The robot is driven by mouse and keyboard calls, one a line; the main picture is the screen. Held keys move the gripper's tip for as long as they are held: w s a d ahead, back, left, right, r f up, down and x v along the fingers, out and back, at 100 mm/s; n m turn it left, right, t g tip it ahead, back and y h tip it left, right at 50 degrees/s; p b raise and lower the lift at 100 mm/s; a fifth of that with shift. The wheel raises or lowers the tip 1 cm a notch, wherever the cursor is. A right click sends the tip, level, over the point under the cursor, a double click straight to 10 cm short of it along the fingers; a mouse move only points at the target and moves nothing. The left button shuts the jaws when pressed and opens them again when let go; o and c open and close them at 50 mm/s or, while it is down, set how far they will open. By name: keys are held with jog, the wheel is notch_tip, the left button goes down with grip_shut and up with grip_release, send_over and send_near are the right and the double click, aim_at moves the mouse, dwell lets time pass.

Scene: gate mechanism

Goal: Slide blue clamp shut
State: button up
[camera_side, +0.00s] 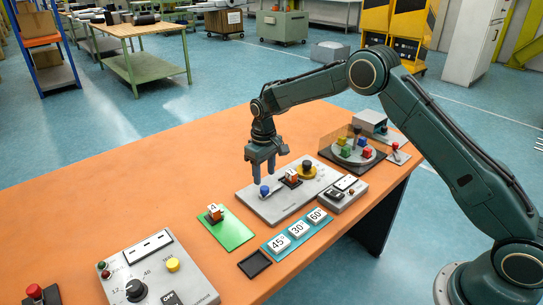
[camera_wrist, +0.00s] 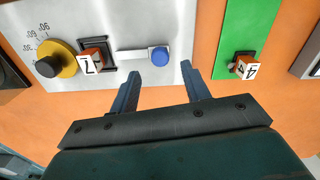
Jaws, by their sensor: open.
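The blue clamp knob (camera_side: 264,191) stands on the grey gate plate (camera_side: 270,208), at the left end of its slot in the side view. In the wrist view the blue knob (camera_wrist: 160,54) is at the right end of a pale slot bar (camera_wrist: 132,55). An orange block (camera_side: 291,176) marked 7 sits in a dark holder beside the slot; this block also shows in the wrist view (camera_wrist: 91,60). My gripper (camera_side: 262,172) is open and empty above the plate. In the wrist view its fingers (camera_wrist: 163,80) straddle the knob's line, with the knob beyond their tips.
A yellow dial with a black knob (camera_side: 308,167) is at the plate's far end. A green pad (camera_side: 228,230) holds an orange block (camera_side: 214,212). Angle tiles (camera_side: 298,228), a switch box (camera_side: 342,192) and a control panel (camera_side: 157,272) stand nearby. The orange table is clear behind the plate.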

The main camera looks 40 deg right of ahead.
aim_at(265, 188)
jog(key=shift+f, duration=2.45)
grip_shut()
